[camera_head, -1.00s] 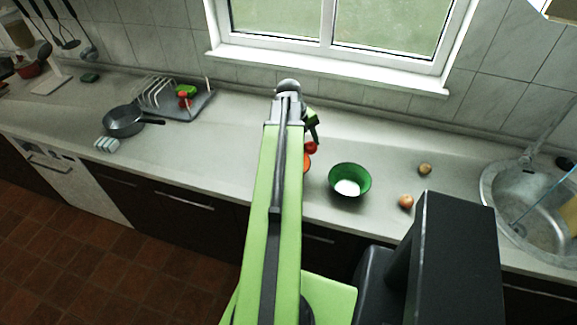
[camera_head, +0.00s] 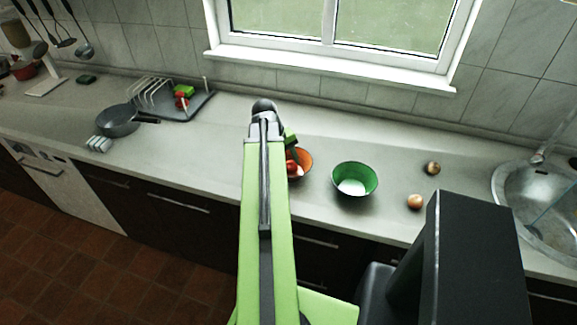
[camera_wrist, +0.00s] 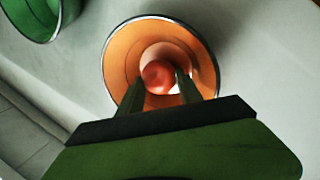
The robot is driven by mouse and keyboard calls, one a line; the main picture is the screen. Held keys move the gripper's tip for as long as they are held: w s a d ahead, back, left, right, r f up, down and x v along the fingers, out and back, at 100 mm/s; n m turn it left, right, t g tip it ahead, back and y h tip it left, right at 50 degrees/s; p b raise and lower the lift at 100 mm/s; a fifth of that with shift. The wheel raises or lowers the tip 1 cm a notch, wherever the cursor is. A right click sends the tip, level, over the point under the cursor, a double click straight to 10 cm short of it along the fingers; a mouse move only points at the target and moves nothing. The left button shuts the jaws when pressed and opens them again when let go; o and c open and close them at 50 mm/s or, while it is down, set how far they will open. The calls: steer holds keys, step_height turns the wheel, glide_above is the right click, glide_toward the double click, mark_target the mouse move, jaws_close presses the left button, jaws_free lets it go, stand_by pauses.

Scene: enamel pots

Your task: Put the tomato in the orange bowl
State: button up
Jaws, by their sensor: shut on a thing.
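The red tomato (camera_wrist: 159,77) is held between the two fingers of my gripper (camera_wrist: 160,80) in the wrist view. Behind it is the orange bowl (camera_wrist: 120,50), with the tomato in line with the bowl's inside. In the head view the tomato (camera_head: 291,166) shows at the left part of the orange bowl (camera_head: 305,158), partly hidden by my arm. I cannot tell how high the tomato is above the bowl's bottom.
Two onion-like items (camera_head: 415,202) lie farther right, near the sink (camera_head: 535,205). A pan (camera_head: 118,121) and dish rack (camera_head: 160,95) stand at the left.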

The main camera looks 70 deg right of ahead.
steer(key=shift+f, duration=0.2)
steer(key=o, duration=1.4)
steer(key=shift+r, duration=0.1)
steer(key=p+v, duration=1.1)
steer(key=v, duration=0.1)
steer(key=shift+r, duration=0.15)
